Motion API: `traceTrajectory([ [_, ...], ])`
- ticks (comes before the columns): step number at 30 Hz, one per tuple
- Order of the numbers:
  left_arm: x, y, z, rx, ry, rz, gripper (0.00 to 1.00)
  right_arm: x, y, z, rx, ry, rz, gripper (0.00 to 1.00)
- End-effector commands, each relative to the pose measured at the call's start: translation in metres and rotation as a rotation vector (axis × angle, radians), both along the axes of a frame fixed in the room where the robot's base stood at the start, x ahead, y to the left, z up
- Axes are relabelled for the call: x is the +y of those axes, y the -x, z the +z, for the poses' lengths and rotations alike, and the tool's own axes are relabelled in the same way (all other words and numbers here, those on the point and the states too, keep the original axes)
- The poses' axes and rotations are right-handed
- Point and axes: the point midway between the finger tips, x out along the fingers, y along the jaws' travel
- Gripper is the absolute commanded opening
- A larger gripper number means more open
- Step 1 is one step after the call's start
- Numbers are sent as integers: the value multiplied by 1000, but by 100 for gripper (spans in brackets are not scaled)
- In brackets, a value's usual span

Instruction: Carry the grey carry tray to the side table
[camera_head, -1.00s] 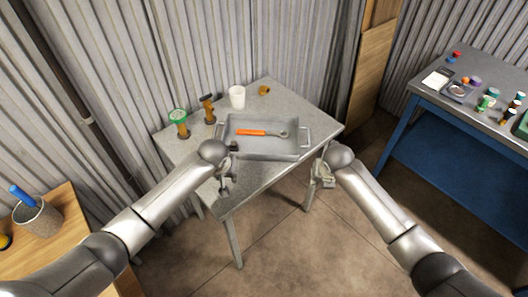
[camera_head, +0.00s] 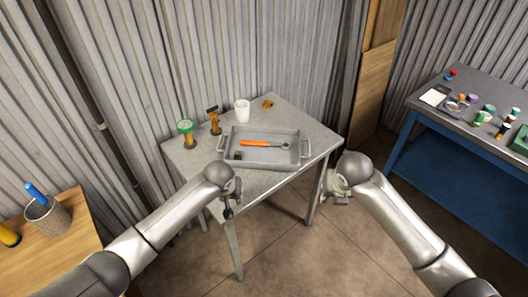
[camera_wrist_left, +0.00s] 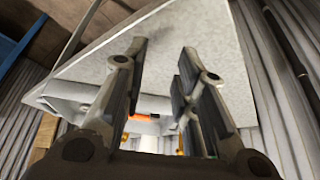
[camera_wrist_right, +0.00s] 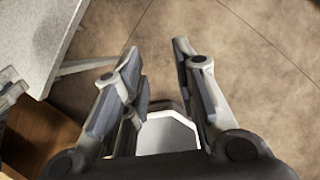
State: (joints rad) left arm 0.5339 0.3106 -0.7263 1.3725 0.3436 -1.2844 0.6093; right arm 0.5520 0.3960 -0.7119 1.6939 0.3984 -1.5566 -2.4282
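The grey carry tray (camera_head: 262,158) sits on a small grey table (camera_head: 190,162) against the corrugated wall, with a handle at its left and right ends. An orange-handled wrench (camera_head: 262,143) and a small dark object (camera_head: 238,155) lie in it. My left gripper (camera_head: 229,205) is near the table's front left edge, short of the tray. Its fingers (camera_wrist_left: 160,60) are apart and empty in the left wrist view. My right gripper (camera_head: 335,192) is off the table's right edge, above the floor. Its fingers (camera_wrist_right: 158,60) are apart and empty in the right wrist view.
A white cup (camera_head: 242,111), a green-topped item (camera_head: 186,132) and an orange-handled tool (camera_head: 214,121) stand behind the tray. A blue workbench (camera_head: 440,160) with several small items is at right. A wooden table (camera_head: 75,240) with a pen cup is at left.

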Motion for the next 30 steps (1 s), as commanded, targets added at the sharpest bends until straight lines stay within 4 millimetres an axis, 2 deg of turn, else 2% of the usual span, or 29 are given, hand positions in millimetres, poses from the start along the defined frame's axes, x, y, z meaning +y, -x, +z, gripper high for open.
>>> traceTrajectory([
  [3, 0, 0, 0, 0, 0, 0, 27, 0, 4, 16, -3, 0, -1, 27],
  [6, 0, 0, 0, 0, 0, 0, 27, 0, 7, 23, -2, 0, 0, 27],
  [23, 0, 1, 0, 1, 1, -1, 27, 1, 9, 25, 0, -2, -3, 27],
  [26, -5, 9, -3, 7, 8, -14, 27, 4, 16, 21, 5, -31, -43, 27],
  [30, -22, 40, -10, 20, 34, -65, 27, 16, 41, 7, 22, -155, -230, 27],
])
